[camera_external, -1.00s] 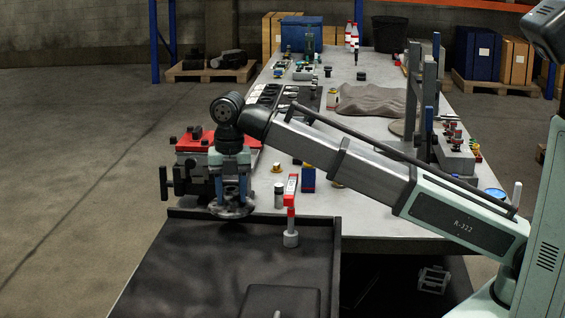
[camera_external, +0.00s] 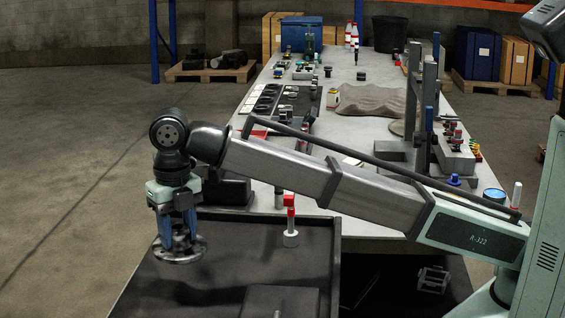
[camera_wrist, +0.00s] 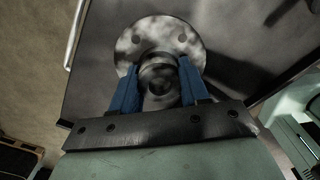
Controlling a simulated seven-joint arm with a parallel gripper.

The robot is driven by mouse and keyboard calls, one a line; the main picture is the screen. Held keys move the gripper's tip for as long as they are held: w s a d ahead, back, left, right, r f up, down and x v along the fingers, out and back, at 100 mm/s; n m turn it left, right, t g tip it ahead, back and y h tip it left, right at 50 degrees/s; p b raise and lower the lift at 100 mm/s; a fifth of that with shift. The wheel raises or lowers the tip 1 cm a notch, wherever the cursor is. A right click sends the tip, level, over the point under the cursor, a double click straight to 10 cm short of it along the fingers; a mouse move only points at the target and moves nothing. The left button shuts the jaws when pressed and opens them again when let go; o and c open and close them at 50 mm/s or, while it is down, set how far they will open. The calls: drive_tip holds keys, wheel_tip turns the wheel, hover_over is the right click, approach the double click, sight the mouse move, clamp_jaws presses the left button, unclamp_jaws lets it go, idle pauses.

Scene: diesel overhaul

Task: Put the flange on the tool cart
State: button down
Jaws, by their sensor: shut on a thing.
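The flange (camera_external: 180,250) is a round grey metal disc with a raised hub and bolt holes. My gripper (camera_external: 179,232) points down and is shut on it, its blue fingers on either side of the hub. The wrist view also shows the flange (camera_wrist: 158,42) between the blue fingers of my gripper (camera_wrist: 160,88). The flange hangs over the left part of the dark tray top of the tool cart (camera_external: 225,290). In the external view it looks a little above that surface; the exact gap is hard to judge.
A dark flat box (camera_external: 281,301) lies at the cart's front. The long workbench (camera_external: 350,200) behind carries a grey cloth (camera_external: 372,100) and many parts. The cart's middle is clear.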

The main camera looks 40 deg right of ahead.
drive_tip(key=shift+f, duration=4.85)
drive_tip(key=shift+f, duration=0.1)
drive_tip(key=c, duration=0.5)
unclamp_jaws()
drive_tip(key=shift+c, duration=0.2)
wheel_tip(320, 180, up, 12)
drive_tip(key=shift+r, duration=0.1)
